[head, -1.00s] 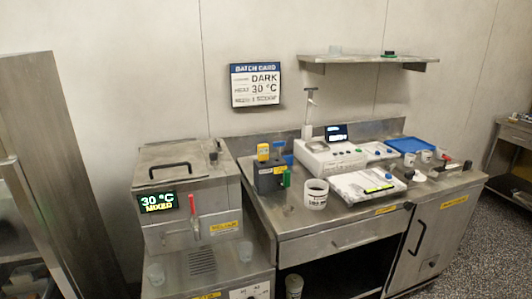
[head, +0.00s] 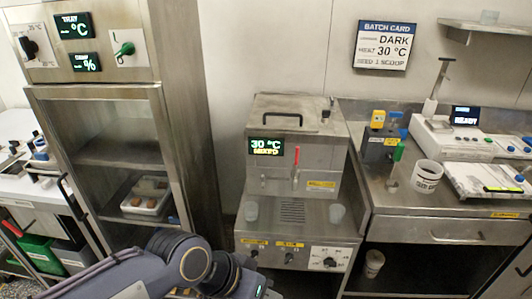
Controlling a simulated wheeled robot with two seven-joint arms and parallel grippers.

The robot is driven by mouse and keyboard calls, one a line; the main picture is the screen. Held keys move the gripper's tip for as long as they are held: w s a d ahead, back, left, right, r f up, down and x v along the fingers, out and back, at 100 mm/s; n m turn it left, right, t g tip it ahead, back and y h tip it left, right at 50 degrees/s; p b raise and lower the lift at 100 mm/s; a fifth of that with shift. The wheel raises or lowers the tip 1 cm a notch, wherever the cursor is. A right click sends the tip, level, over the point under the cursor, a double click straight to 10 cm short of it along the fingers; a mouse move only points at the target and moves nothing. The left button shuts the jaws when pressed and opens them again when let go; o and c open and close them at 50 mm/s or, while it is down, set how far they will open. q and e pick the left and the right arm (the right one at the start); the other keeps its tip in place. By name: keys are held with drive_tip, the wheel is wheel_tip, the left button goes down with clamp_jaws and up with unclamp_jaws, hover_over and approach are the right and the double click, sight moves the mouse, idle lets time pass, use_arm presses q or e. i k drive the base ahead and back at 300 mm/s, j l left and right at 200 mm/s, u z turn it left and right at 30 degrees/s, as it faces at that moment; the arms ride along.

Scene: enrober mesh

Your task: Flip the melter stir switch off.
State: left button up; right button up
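The melter (head: 318,158) is a steel box in the middle of the head view, with a closed lid and a display (head: 266,147) reading 30 °C MIXED. A red-handled lever (head: 296,168) is on its front. On the base's front panel, two small switches, one on the left (head: 254,254) and one beside it (head: 289,257), sit under yellow labels too small to read. I cannot tell which is the stir switch or how either is set. My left arm reaches in at the bottom, left of and below the panel; its fingers are not visible. My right gripper is out of view.
A dial (head: 330,258) is right of the switches. A tall steel cabinet (head: 184,100) with a glass door stands to the left. A steel counter (head: 400,197) with a white tub (head: 426,176) and instruments is to the right.

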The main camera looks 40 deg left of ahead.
sight(289, 257)
drive_tip(key=k+l+u, duration=0.15)
drive_tip(key=l, duration=0.2)
drive_tip(key=k+l+u, duration=0.2)
drive_tip(key=l, duration=0.15)
drive_tip(key=k+l+u, duration=0.15)
drive_tip(key=k+l, duration=0.05)
drive_tip(key=l, duration=0.1)
